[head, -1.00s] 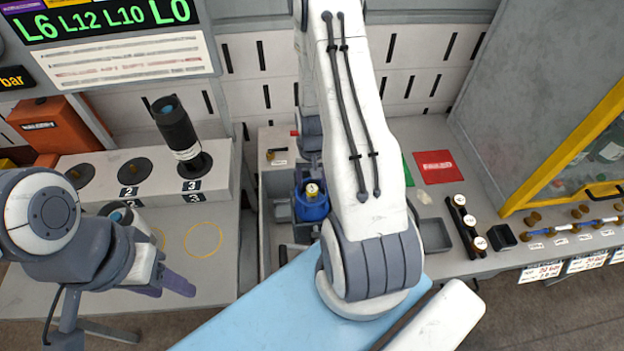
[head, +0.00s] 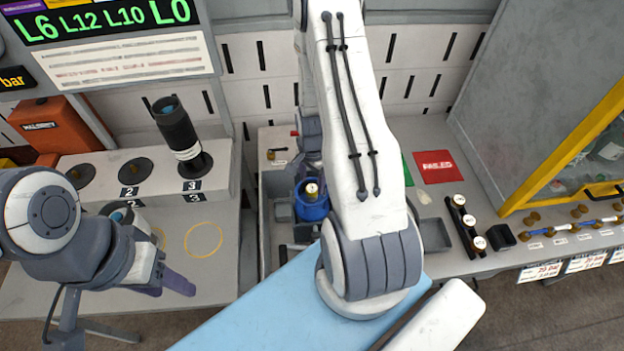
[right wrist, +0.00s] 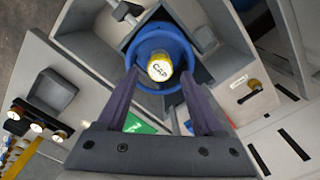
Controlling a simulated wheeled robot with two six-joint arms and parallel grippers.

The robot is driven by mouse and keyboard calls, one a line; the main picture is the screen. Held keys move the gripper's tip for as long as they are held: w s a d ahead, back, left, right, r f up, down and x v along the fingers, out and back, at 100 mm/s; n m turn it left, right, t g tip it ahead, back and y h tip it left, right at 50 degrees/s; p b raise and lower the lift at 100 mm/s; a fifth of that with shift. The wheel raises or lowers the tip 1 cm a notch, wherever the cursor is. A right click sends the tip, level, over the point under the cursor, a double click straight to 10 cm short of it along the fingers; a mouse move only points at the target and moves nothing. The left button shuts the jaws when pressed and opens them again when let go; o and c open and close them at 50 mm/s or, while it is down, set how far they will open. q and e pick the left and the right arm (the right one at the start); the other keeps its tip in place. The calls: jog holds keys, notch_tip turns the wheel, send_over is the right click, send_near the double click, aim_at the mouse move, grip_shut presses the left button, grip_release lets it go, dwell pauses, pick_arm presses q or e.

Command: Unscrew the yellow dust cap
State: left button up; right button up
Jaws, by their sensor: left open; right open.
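The yellow dust cap (right wrist: 160,70) has a white top with dark lettering and sits on a blue cylinder (right wrist: 178,45) held in a grey fixture. In the head view the cap (head: 311,188) and the blue cylinder (head: 312,208) show just left of my right arm. My right gripper (right wrist: 160,77) is open, its two fingers on either side of the cap with gaps to it. In the head view my right gripper is mostly hidden by my own arm. My left gripper (head: 168,284) is open and empty over the left bench, away from the cap.
A black cylinder (head: 178,130) stands in the numbered rack (head: 222,170) at left. A grey tray (head: 434,235), a red failed mat (head: 437,166) and a strip of gauges (head: 468,226) lie right of my arm. A yellow-framed cabinet (head: 570,150) bounds the right side.

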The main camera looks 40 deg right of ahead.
aim_at(312, 191)
dwell(0.3)
jog(key=m, duration=0.6)
jog(key=shift+f+b, duration=1)
jog(key=shift+f, duration=0.3)
